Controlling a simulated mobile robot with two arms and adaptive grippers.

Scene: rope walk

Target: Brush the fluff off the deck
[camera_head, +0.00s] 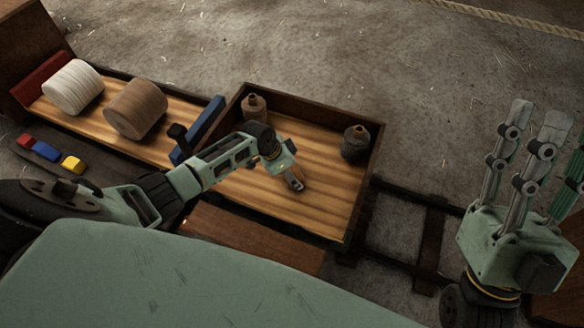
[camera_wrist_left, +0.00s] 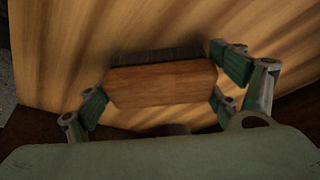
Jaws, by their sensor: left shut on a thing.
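The deck (camera_head: 325,195) is a pale, striped wooden bed with a dark raised rim, in the middle of the head view. My left gripper (camera_head: 291,177) reaches over it and is shut on a brush. In the left wrist view the brush (camera_wrist_left: 160,84) is a brown wooden block with dark bristles along its far edge, held between the green finger pads. Whether the bristles touch the deck I cannot tell. I can make out no fluff on the visible boards; my arm hides part of them. My right gripper (camera_head: 530,135) is raised at the right, fingers apart and empty.
On the deck stand a brown bottle (camera_head: 254,107) at the back left corner and a dark bottle (camera_head: 355,144) at the right. A second bed at the left holds a white spool (camera_head: 73,87) and a brown spool (camera_head: 135,108). Rails (camera_head: 430,240) run to the right.

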